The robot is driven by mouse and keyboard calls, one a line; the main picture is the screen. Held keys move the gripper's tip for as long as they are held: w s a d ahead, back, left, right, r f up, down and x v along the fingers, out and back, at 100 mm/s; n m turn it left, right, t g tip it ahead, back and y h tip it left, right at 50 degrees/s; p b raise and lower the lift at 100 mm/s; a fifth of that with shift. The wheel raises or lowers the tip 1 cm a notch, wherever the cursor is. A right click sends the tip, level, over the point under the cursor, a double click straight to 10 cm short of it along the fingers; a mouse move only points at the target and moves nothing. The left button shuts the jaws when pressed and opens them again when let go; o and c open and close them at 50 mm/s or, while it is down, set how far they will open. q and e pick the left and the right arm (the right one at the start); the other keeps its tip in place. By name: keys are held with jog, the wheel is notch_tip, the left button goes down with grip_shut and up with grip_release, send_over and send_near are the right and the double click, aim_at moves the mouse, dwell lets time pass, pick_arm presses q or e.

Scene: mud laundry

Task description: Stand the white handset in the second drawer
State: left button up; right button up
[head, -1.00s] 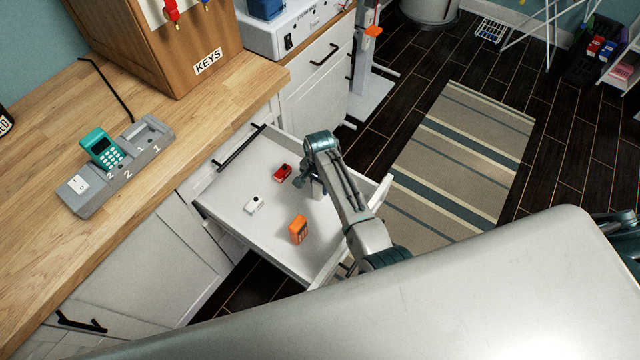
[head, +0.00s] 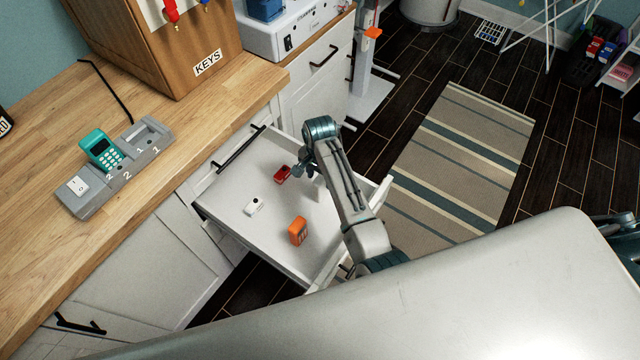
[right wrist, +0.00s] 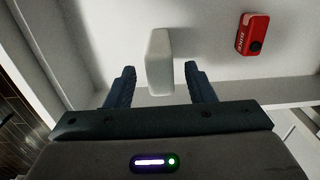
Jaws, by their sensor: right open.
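The white handset (right wrist: 160,62) is a pale block between the two open fingers of my right gripper (right wrist: 160,72) in the right wrist view, with a gap on each side. In the head view it shows as a small pale upright shape (head: 318,191) near the right side of the open drawer (head: 225,195), partly hidden by my arm. My right gripper (head: 308,172) is just above it, open and holding nothing. My left gripper is not in view.
In the drawer lie a red item (head: 282,174), a small white item (head: 254,207) and an orange item (head: 298,231). On the wooden counter (head: 40,130), a grey charging base (head: 85,203) holds a teal handset (head: 103,153). A striped rug (head: 460,160) lies beyond the drawer.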

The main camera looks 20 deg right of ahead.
notch_tip(320, 180, up, 6)
jog(key=shift+r, duration=0.25)
